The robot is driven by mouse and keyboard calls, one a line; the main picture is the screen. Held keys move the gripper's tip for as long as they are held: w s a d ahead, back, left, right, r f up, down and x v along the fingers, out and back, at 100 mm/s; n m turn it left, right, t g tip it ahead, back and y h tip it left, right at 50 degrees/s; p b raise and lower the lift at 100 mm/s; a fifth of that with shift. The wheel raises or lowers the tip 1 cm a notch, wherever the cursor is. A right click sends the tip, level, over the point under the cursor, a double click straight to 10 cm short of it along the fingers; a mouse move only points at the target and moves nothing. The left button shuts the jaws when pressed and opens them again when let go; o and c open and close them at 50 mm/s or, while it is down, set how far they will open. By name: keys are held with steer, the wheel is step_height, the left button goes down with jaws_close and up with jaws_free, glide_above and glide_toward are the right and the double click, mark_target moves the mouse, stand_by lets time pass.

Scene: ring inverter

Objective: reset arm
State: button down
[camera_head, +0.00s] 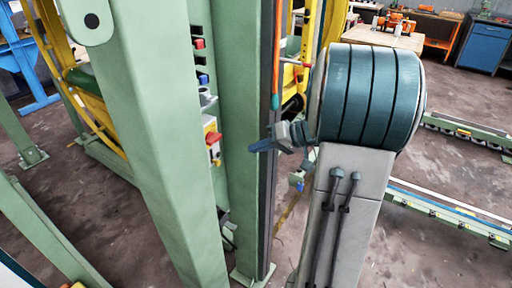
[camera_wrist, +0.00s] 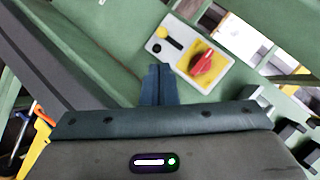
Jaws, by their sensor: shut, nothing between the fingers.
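My gripper (camera_head: 255,147) points left from the wrist at the end of my arm, in front of a green post. Its blue fingers are together in the wrist view (camera_wrist: 160,70), with nothing between them. A red rotary switch (camera_wrist: 202,63) on a yellow plate sits on a pale control box (camera_wrist: 187,52), just beyond and right of the fingertips. A black knob shows beside it on the box. In the head view the red switch (camera_head: 214,138) is left of my gripper, on the machine between two green posts. The fingers appear apart from the switch.
A wide green post (camera_head: 150,130) stands at left, and a narrower green post (camera_head: 240,110) stands close behind my gripper. A red button (camera_head: 198,43) and a blue button (camera_head: 203,79) are higher on the machine. Floor rails (camera_head: 450,213) lie at right, with open floor around them.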

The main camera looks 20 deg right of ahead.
steer(key=s+a+g+h, duration=0.2)
steer(key=s+a+h, duration=0.2)
steer(key=s, duration=0.5)
steer(key=s+a+f+g+h, duration=0.1)
steer(key=s+a+g+h, duration=0.1)
steer(key=s+a+h, duration=0.3)
steer(key=s+a, duration=0.2)
steer(key=s, duration=0.2)
steer(key=shift+a+f+n+g+h, duration=0.15)
steer(key=shift+a+n+g+h, duration=0.15)
steer(key=shift+a+g, duration=0.1)
